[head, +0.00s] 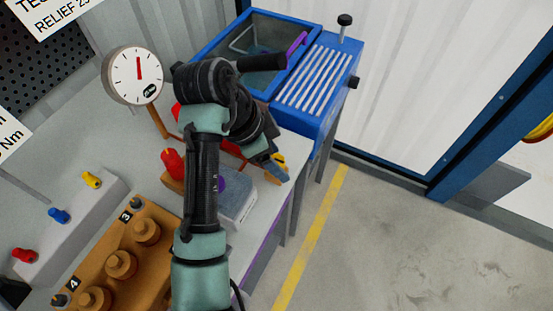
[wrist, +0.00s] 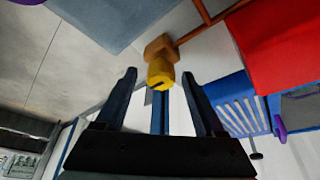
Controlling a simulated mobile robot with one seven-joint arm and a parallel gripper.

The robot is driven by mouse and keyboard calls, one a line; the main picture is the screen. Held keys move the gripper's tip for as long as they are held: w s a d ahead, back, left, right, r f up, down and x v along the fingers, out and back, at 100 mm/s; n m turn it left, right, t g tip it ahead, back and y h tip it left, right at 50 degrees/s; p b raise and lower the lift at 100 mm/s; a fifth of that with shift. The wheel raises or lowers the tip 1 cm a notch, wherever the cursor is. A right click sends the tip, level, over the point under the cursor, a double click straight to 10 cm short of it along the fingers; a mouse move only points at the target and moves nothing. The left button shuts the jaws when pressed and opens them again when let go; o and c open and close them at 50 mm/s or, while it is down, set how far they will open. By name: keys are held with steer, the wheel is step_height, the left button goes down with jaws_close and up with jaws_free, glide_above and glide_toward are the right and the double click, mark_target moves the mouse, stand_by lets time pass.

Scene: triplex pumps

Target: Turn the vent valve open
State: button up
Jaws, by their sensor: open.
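A yellow knob on a brass-coloured body (wrist: 160,72), at the end of a copper pipe, appears to be the vent valve. In the wrist view it sits at the centre, between and just beyond my fingertips. In the head view a small part of its yellow (head: 279,159) shows beside my fingers, with the rest hidden by my arm. My gripper (wrist: 159,76) is open, with one finger on each side of the knob in the picture. It also shows at the bench edge in the head view (head: 281,172). I cannot tell whether the fingers touch the knob.
A blue tank with a slatted top (head: 316,78) stands behind the gripper. A grey-blue block (head: 238,205) is close by on the bench. A round gauge (head: 136,75) stands at the left, and a brass pump block (head: 120,265) at the front. The floor at the right is clear.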

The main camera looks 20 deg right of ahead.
steer(key=shift+d+f, duration=0.2)
steer(key=shift+f, duration=0.2)
jaws_close()
